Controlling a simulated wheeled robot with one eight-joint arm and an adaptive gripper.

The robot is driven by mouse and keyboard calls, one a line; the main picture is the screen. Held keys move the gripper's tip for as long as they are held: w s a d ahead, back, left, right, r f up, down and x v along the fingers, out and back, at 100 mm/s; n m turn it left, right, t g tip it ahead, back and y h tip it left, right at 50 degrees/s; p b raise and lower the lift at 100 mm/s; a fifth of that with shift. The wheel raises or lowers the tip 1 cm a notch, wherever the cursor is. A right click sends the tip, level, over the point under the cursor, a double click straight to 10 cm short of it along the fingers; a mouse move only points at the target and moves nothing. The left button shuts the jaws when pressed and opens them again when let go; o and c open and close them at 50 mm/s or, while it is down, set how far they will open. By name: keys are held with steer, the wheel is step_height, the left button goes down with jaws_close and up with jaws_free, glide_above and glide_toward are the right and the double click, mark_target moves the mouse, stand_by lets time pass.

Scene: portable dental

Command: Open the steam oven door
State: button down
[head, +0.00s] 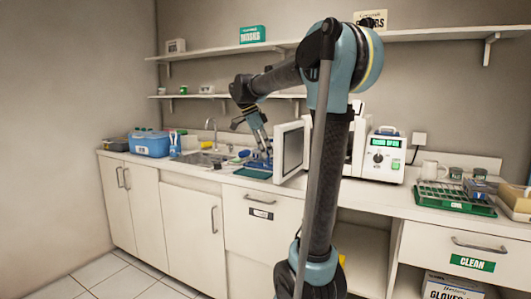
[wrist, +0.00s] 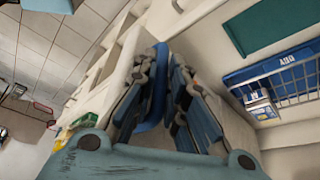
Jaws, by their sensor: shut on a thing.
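The steam oven (head: 376,158) is a white countertop appliance with a dial and a green display, partly hidden behind my arm. Its door (head: 292,150), a white frame with a grey panel, stands swung out from the body toward the room. My gripper (head: 262,143) is at the left side of the door, above the counter. In the wrist view my gripper (wrist: 163,95) has its two dark fingers closed around a blue bar (wrist: 158,70), which looks like the door handle. The exact contact is partly hidden by the fingers.
A dark green mat (head: 253,173) lies on the counter below the door. A sink (head: 205,158) and a blue box (head: 150,144) are to the left. Shelves (head: 220,53) run above.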

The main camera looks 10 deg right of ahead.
steer(key=shift+w+d+r, duration=0.1)
steer(key=shift+w+d, duration=0.05)
steer(key=shift+w, duration=0.1)
steer(key=c, duration=1.7)
jaws_free()
steer(key=shift+w+d, duration=0.1)
steer(key=shift+d, duration=0.05)
steer(key=shift+o, duration=0.2)
steer(key=v, duration=1.1)
steer(key=shift+a+r, duration=0.25)
steer(key=shift+r, duration=0.1)
steer(key=s+d+f+n+t+y, duration=0.1)
steer(key=s+d+f+n, duration=0.1)
steer(key=s+f+n, duration=0.4)
steer(key=s+d+f+n+y, duration=0.2)
steer(key=s+f+n, duration=0.4)
steer(key=s+f, duration=0.7)
steer(key=s+d+f+n+t+y, duration=0.1)
steer(key=s+d+f+n, duration=0.2)
steer(key=f, duration=1.7)
steer(key=s+n, duration=0.4)
steer(key=s, duration=0.3)
steer(key=shift+s+d+f+t+y, duration=0.15)
steer(key=shift+s+d+t+y, duration=0.15)
steer(key=shift+s, duration=0.05)
